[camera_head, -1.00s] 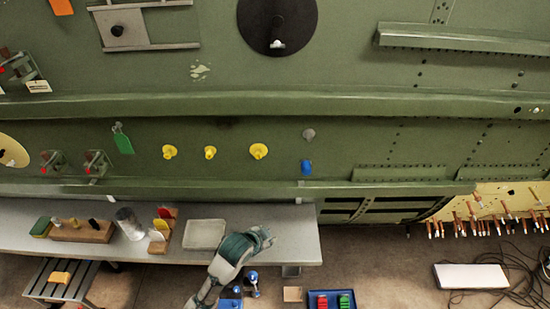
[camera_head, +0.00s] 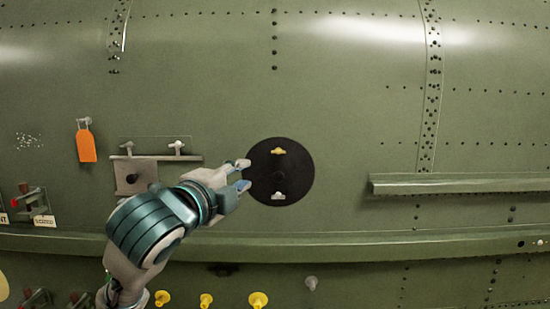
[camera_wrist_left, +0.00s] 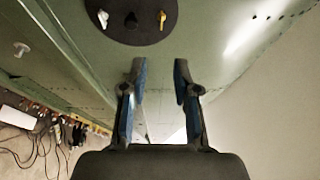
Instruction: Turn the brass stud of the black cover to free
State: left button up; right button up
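The round black cover (camera_head: 297,170) sits on the green fuselage wall in the head view. Its brass stud (camera_head: 278,151) is near the top, and a silver stud (camera_head: 278,196) is near the bottom. A dark knob (camera_head: 279,176) is between them. My left gripper (camera_head: 243,175) is at the cover's left edge, its fingers apart and empty. In the left wrist view, the black cover (camera_wrist_left: 146,35) lies beyond the open fingers (camera_wrist_left: 160,75), with the brass stud (camera_wrist_left: 162,17) at its right and the silver stud (camera_wrist_left: 103,18) at its left. My right gripper is out of view.
A grey plate (camera_head: 133,176) with a dark knob is left of the cover, partly beside my arm. An orange tag (camera_head: 86,145) hangs further left. A green ledge (camera_head: 460,184) juts out at right. Yellow knobs (camera_head: 258,300) are below. The wall above the cover is clear.

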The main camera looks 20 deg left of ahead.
aim_at(276, 154)
pick_arm(q)
jog(key=w+p, duration=0.2)
jog(key=w, duration=0.4)
jog(key=w+d+p, duration=0.1)
jog(key=w+p, duration=0.1)
jog(key=w, duration=0.3)
jog(key=w+d+p, duration=0.1)
jog(key=w+p, duration=0.1)
jog(key=w, duration=0.4)
jog(key=shift+w+r, duration=0.1)
jog(key=shift+w, duration=0.2)
jog(key=shift+a, duration=0.1)
grip_shut()
